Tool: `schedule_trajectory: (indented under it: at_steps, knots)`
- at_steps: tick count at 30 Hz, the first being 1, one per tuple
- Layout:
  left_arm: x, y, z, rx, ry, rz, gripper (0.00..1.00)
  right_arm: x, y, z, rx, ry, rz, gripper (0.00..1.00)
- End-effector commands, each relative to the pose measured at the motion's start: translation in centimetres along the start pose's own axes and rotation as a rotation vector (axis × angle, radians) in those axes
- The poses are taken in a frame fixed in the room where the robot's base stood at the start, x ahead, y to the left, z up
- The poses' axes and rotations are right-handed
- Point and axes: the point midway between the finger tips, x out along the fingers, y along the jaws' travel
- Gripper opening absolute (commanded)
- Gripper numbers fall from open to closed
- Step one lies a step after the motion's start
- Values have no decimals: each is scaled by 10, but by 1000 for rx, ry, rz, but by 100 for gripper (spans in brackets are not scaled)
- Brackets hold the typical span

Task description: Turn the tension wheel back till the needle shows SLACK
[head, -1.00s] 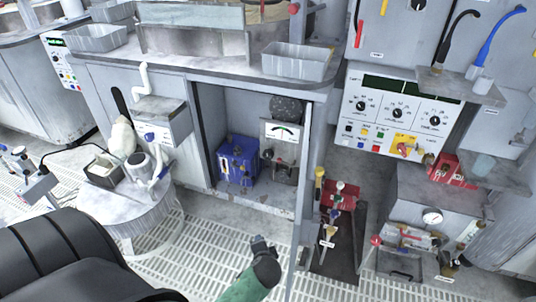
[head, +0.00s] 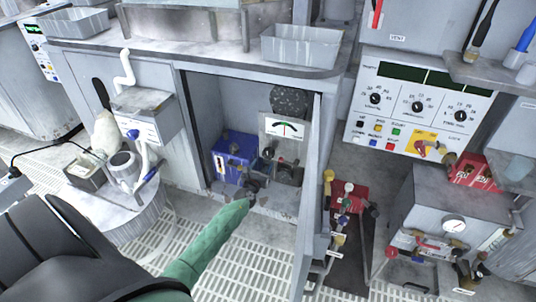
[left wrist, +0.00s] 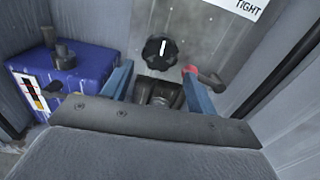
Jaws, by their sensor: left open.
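A white gauge plate (head: 285,128) with a green-and-dark arc is on the back panel inside the open cabinet. Its red needle stands near upright; its words are too small to read there. In the left wrist view only the plate's corner, marked TIGHT (left wrist: 247,6), shows, without the needle. A black ribbed knob (left wrist: 160,48) with a white mark, seemingly the tension wheel, is on the panel below it. My left gripper (head: 254,185) is open in the cabinet opening. Its blue fingers show in the left wrist view (left wrist: 158,86), apart and short of the knob, with nothing clearly held.
A blue box (head: 232,155) stands left of the panel. A red-ended lever (left wrist: 204,78) sits right of the knob, near a finger. The cabinet door (head: 311,185) stands open on the right. Red valve gear (head: 347,197) stands on the floor beyond it.

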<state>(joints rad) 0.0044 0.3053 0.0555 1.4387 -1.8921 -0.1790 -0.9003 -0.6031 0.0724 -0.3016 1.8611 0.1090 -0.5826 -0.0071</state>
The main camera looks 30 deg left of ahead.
Motion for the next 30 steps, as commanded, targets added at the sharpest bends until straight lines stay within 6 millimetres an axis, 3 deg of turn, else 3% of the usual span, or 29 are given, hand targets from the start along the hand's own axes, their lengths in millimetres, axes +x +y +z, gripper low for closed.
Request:
schedule_trajectory:
  at_steps: [18,30]
  knots:
    - [67,0,-1,7,1,-2,58,8,2,9,0,8,2,0]
    - [78,0,0,5,1,-2,58,9,2,10,1,9,1,0]
